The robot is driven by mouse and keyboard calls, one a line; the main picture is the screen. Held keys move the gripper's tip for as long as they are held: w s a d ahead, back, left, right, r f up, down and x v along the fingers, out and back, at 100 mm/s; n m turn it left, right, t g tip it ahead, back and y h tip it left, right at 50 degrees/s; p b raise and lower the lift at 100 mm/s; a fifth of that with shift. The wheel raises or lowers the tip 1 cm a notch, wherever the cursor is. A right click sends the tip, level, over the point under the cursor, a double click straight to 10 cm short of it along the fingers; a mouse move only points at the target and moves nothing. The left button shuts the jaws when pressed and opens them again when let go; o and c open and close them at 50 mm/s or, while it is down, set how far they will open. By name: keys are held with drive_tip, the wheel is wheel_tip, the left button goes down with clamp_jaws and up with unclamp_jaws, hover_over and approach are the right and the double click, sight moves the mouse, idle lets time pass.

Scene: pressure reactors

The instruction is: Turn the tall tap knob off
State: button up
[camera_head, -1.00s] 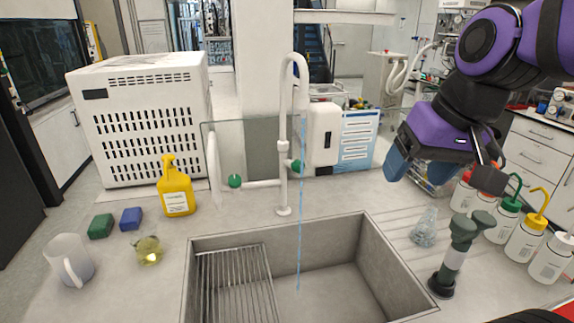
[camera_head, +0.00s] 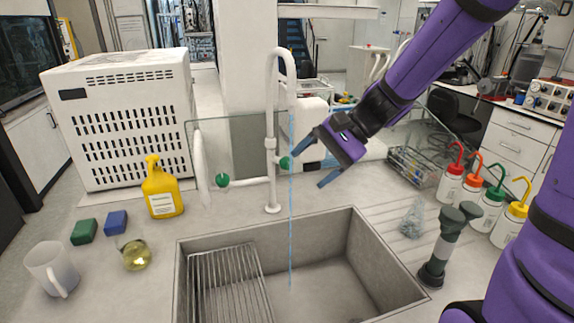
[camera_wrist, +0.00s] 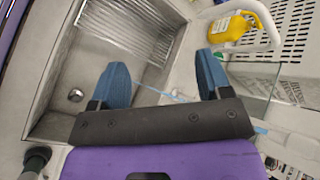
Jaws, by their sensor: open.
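The tall white tap (camera_head: 271,150) rises behind the sink and curves over at the top. A thin blue stream of water (camera_head: 291,225) falls from its spout into the sink. A green knob (camera_head: 286,163) sits on the right side of the tall tap. A second green knob (camera_head: 222,180) sits on the lower fitting to the left. My gripper (camera_head: 314,162) is open and empty, just right of the tall tap's knob and apart from it as far as I can tell. In the wrist view its blue fingers (camera_wrist: 162,68) are spread; I cannot make out the knob there.
The sink (camera_head: 395,265) with a wire rack (camera_head: 225,285) lies below. A yellow bottle (camera_head: 162,190) stands left of the tap. A glass pane (camera_head: 240,135) shows behind the tap. A dark green-topped stand (camera_head: 440,245) and several wash bottles (camera_head: 490,208) stand to the right.

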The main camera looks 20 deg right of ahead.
drive_tip(key=w+d+f+m+t+y, duration=0.1)
drive_tip(key=w+f+m+t+y, duration=0.1)
drive_tip(key=w+f+m+t, duration=0.3)
drive_tip(key=w+d+f+m+y, duration=0.2)
drive_tip(key=w+m, duration=0.2)
drive_tip(key=w, duration=0.3)
drive_tip(key=m+t+h, duration=0.2)
drive_tip(key=m+t, duration=0.6)
drive_tip(key=m, duration=0.2)
approach(290, 165)
drive_tip(key=x, duration=1.1)
drive_tip(key=c, duration=0.9)
